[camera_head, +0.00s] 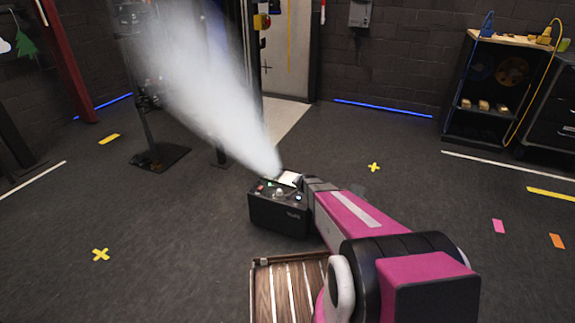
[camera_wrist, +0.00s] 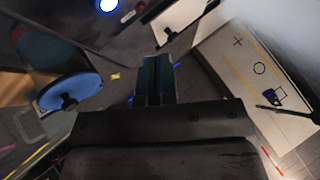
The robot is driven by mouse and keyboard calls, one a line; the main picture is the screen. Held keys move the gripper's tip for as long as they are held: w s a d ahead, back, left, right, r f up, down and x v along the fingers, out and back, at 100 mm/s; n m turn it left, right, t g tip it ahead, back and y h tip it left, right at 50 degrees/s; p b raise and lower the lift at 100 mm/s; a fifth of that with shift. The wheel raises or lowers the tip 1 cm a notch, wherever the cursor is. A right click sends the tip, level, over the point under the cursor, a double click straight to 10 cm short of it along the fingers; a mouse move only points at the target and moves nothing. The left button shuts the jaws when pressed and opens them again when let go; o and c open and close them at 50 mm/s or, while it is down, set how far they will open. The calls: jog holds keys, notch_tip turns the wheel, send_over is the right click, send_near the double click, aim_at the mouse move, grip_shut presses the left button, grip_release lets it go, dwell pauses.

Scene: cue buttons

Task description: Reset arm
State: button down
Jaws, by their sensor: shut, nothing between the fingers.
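My arm reaches forward from the lower right of the head view. Its end is at a black box with buttons (camera_head: 279,212), which stands beyond a slatted wooden crate. Small red, green and blue lit spots and a pale piece show on the box's top. A thick white plume (camera_head: 215,90) rises from the box toward the upper left. My gripper (camera_wrist: 158,62) shows in the wrist view with its fingers together and nothing between them. In the head view the fingers are hard to make out, and I cannot tell whether they touch the box.
The slatted wooden crate (camera_head: 291,290) is at the bottom, beside my arm. A dark stand (camera_head: 160,157) is at the left. A black shelf unit (camera_head: 485,95) with cables stands at the right. The floor between is mostly clear, with yellow cross marks and tape.

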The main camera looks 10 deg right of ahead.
jog(key=s+r+n+g, duration=0.2)
jog(key=s+r, duration=0.4)
jog(key=s, duration=0.4)
jog(key=s+r+n+g, duration=0.3)
jog(key=s+r, duration=0.4)
jog(key=s, duration=0.4)
jog(key=s+r+n+g+h, duration=0.1)
jog(key=s+r+n+g, duration=0.1)
jog(key=s+r+g, duration=0.2)
jog(key=s+r, duration=0.3)
jog(key=s, duration=0.4)
jog(key=shift+a+n, duration=0.25)
jog(key=shift+n, duration=0.15)
